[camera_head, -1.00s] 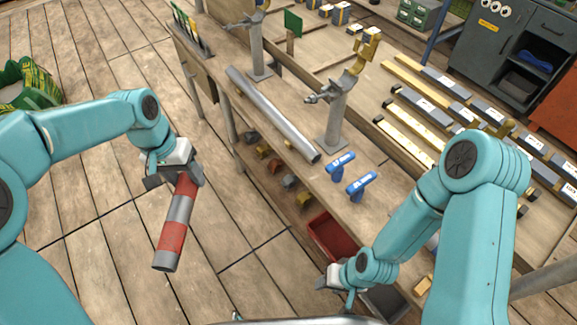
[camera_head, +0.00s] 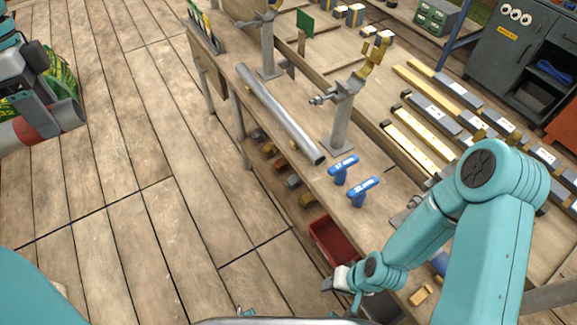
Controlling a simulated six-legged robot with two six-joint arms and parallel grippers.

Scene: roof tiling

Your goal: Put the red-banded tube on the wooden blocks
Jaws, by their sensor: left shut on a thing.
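The red-banded tube (camera_head: 42,121), grey with red bands, is at the left edge, cut off by the frame. My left gripper (camera_head: 30,104) is shut on it and holds it over the wooden floor, away from the bench. The tube lies nearly level across the picture. A small wooden block (camera_head: 421,294) lies on the bench near my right arm; I cannot tell whether it is one of the task's blocks. My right gripper (camera_head: 343,285) is beside the bench's near edge, below the red bin; its jaws are too small to judge.
A plain grey tube (camera_head: 280,112) lies along the bench (camera_head: 312,181). A grey stand (camera_head: 341,117) and two blue-handled tools (camera_head: 362,190) stand beside it. A red bin (camera_head: 331,240) sits below the bench edge. The floor (camera_head: 150,190) between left gripper and bench is clear.

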